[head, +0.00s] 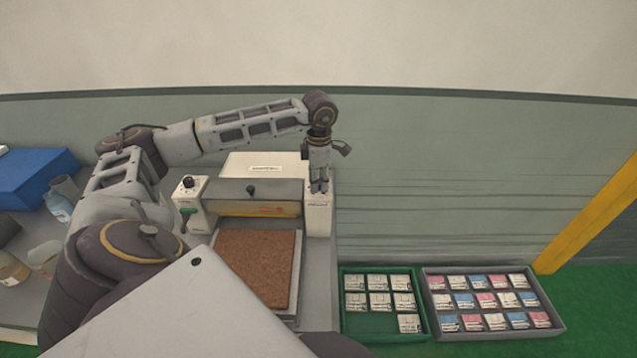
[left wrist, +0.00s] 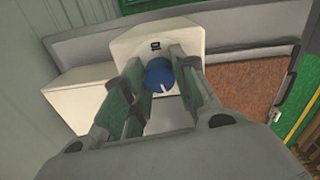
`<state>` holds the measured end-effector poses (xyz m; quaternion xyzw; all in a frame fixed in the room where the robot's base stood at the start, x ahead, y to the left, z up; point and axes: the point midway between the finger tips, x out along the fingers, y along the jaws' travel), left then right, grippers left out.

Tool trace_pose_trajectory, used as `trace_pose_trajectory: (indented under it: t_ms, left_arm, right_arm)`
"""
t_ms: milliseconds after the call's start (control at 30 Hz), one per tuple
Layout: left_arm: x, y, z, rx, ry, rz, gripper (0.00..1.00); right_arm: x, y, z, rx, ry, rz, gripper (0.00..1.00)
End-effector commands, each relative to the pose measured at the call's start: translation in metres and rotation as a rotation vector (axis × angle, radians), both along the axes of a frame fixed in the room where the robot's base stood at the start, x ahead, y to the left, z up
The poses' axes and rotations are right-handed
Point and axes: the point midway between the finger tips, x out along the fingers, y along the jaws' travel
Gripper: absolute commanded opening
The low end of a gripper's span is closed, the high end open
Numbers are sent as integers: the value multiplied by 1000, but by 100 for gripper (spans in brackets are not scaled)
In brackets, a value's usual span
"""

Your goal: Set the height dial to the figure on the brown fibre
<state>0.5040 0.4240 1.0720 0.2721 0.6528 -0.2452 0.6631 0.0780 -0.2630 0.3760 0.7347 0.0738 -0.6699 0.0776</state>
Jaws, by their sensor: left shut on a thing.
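The brown fibre (head: 254,266) lies flat on the machine's bed, and it also shows in the left wrist view (left wrist: 235,80). I can read no figure on it. The blue height dial (left wrist: 159,74), with a white pointer mark, sits on the white right-hand post (head: 319,218) of the machine. A small dark display (left wrist: 155,46) is beside the dial, too small to read. My left gripper (head: 319,187) points down on top of that post, and its fingers (left wrist: 160,88) are shut on the dial from both sides. In the head view the dial is hidden by the gripper. My right gripper is out of view.
A green tray (head: 372,322) and a grey tray (head: 487,339) of small packets lie to the right. Bottles and a blue box (head: 32,177) stand at the left. The wall is close behind.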

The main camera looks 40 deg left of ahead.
Motion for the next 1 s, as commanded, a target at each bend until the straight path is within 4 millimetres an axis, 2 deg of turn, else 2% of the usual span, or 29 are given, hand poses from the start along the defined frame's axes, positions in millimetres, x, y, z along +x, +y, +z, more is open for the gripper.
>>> trace_pose_trajectory:
  t_ms: [400,1000]
  left_arm:
    - [1,0,0,0,-4,325,4]
    - [2,1,1,1,-4,799,4]
  right_arm:
    - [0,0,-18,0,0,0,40]
    - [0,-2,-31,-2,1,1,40]
